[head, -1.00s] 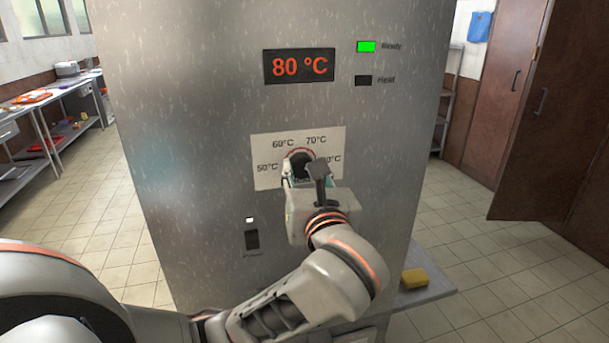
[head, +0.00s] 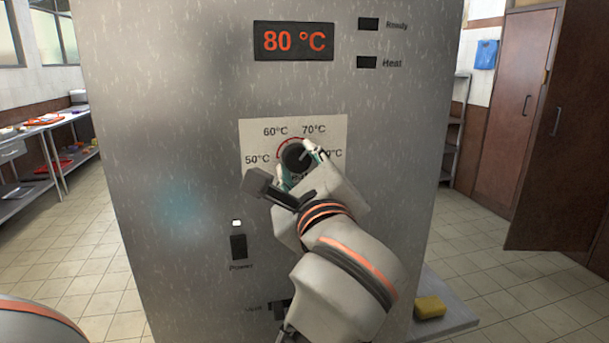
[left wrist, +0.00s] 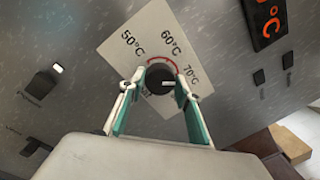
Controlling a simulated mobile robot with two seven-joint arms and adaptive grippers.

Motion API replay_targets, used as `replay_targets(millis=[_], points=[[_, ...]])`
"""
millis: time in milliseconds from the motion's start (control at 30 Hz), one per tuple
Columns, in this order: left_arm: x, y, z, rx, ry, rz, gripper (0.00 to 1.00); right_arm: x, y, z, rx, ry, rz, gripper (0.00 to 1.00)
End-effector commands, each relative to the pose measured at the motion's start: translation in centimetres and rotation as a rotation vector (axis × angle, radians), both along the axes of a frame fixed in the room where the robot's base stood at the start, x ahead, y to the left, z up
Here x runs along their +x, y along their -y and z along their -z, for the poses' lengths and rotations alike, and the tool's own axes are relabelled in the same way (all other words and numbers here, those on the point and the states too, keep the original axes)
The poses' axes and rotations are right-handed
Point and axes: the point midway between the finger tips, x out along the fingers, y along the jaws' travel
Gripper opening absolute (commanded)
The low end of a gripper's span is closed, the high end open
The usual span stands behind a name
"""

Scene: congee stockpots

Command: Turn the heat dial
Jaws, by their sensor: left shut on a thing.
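The round black heat dial (head: 296,157) sits on a pale label plate (head: 247,134) on the steel front of the machine. The plate reads 50°C, 60°C and 70°C, and the label at the right is partly hidden by my gripper. My left gripper (head: 299,167) is shut on the dial, with one finger on each side. The left wrist view shows the dial (left wrist: 160,77) between the fingertips, with a pale mark on its face. The display (head: 293,41) reads 80 °C. The Ready light (head: 368,24) and the Heat light (head: 367,62) are dark. My right gripper is not in view.
A power switch (head: 238,246) with a white lit spot above it is left below the dial. Another switch (head: 281,308) lies lower, partly behind my arm. A yellow sponge (head: 430,307) lies on a low shelf at the right. Open tiled floor flanks the machine.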

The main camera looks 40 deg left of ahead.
Motion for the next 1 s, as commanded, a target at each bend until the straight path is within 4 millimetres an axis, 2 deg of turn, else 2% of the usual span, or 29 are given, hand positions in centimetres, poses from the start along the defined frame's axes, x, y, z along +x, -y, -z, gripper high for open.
replay_targets(millis=[33,267,867,900,933,1000], points=[[0.17,0.03,0.52,-0.02,0.016,0.001,0.12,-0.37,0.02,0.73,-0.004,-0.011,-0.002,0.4],[0.09,0.03,0.31,-0.077,0.085,0.0,0.12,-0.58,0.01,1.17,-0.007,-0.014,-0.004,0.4],[0.0,0.01,0.09,-0.098,0.113,0.0,0.12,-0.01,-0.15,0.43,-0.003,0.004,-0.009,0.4],[0.0,0.01,0.09,-0.098,0.113,0.0,0.43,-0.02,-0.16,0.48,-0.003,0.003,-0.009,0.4],[0.0,0.01,0.08,-0.098,0.113,0.0,0.5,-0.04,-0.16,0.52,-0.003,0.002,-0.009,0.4],[0.0,0.01,0.07,-0.098,0.113,0.0,0.5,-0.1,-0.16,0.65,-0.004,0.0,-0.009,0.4]])
